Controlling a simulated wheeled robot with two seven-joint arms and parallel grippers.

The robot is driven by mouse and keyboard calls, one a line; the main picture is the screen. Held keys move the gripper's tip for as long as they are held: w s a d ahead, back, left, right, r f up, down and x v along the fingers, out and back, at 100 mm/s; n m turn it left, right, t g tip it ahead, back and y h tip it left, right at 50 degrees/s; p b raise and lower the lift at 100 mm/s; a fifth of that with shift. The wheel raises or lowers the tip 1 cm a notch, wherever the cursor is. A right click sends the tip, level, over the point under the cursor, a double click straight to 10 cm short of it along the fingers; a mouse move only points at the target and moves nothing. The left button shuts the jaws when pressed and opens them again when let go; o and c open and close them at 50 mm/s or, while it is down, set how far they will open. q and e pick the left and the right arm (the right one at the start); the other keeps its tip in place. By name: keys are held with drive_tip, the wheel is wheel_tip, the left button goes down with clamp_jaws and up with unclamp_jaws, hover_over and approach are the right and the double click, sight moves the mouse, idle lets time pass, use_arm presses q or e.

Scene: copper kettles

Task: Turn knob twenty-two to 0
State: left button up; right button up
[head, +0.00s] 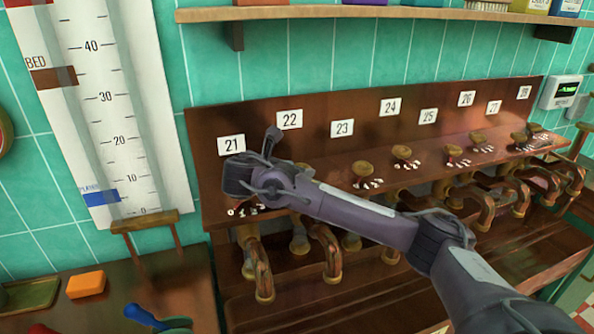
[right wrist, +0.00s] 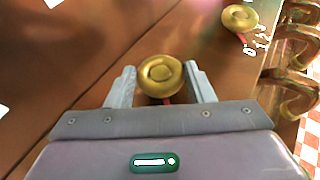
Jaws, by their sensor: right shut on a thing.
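Knob twenty-two is a round brass knob (head: 300,167) on the sloping brown panel below the plate reading 22 (head: 289,119). My forearm hides most of it in the head view. In the right wrist view this knob (right wrist: 161,74) sits between the two fingers of my right gripper (right wrist: 162,88), which is shut on it. A bit of red pointer (right wrist: 167,101) shows below the knob. The knob's number marks are hidden by the gripper. My left gripper is not in view.
A neighbouring knob (right wrist: 240,17) with a red pointer and marks stands close by. Other knobs, such as the one under 23 (head: 362,168), run rightward. Copper pipes (head: 330,255) hang below the panel. A shelf (head: 380,14) runs above; a tall white gauge (head: 110,110) stands left.

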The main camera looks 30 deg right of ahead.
drive_tip(key=shift+m+g, duration=0.3)
drive_tip(key=shift+g, duration=0.1)
drive_tip(key=o, duration=1)
drive_tip(key=shift+v, duration=1.25)
drive_tip(key=p+v, duration=0.4)
drive_tip(key=p, duration=0.5)
drive_tip(key=shift+a+r+p, duration=0.2)
drive_tip(key=shift+r+p, duration=0.05)
drive_tip(key=shift+p, duration=0.1)
drive_tip(key=shift+s+a+p, duration=0.15)
drive_tip(key=shift+a+p, duration=0.3)
drive_tip(key=shift+p, duration=0.25)
drive_tip(key=shift+f, duration=0.1)
drive_tip(key=shift+f, duration=0.1)
